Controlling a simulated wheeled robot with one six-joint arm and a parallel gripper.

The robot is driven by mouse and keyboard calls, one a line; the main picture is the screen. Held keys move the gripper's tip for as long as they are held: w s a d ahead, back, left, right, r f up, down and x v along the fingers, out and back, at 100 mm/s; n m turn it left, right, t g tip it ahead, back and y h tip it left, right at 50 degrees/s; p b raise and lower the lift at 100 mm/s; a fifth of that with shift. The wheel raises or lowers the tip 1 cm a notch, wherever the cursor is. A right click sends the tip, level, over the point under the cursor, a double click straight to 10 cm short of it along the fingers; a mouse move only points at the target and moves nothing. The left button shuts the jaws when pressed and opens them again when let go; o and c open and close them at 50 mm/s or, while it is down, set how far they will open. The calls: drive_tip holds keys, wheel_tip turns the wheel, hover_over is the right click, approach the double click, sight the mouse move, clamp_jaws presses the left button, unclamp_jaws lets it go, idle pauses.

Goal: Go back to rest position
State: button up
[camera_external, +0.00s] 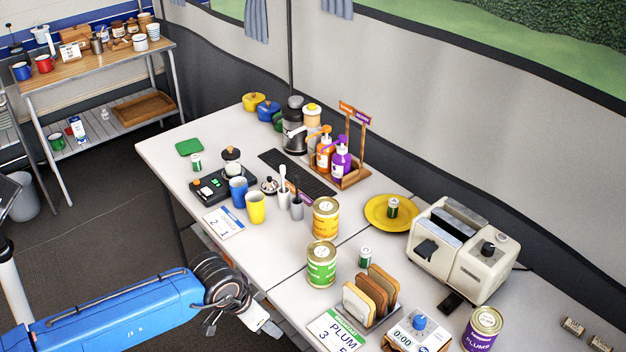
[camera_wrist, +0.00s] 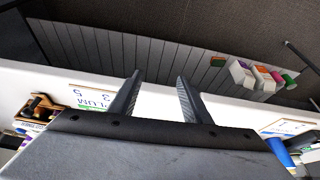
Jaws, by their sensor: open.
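My gripper (camera_external: 272,328) hangs at the near edge of the white table in the external view, at the end of my blue arm reaching in from the lower left. In the wrist view its two dark fingers (camera_wrist: 158,80) are spread apart with nothing between them. The table edge runs behind the fingers there, with dark floor beyond it. The card marked PLUM (camera_external: 338,332) lies on the table to the right of my gripper; it also shows in the wrist view (camera_wrist: 92,98).
The toast rack (camera_external: 371,295), green-labelled can (camera_external: 321,264), orange-labelled can (camera_external: 326,218) and yellow cup (camera_external: 256,207) stand near my gripper's side of the table. A cream toaster (camera_external: 462,250) is farther right. Open floor (camera_external: 100,215) lies left of the table.

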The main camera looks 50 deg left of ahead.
drive_tip(key=s+f, duration=0.2)
drive_tip(key=shift+s+d+f, duration=0.1)
drive_tip(key=shift+f, duration=0.2)
drive_tip(key=shift+o, duration=0.3)
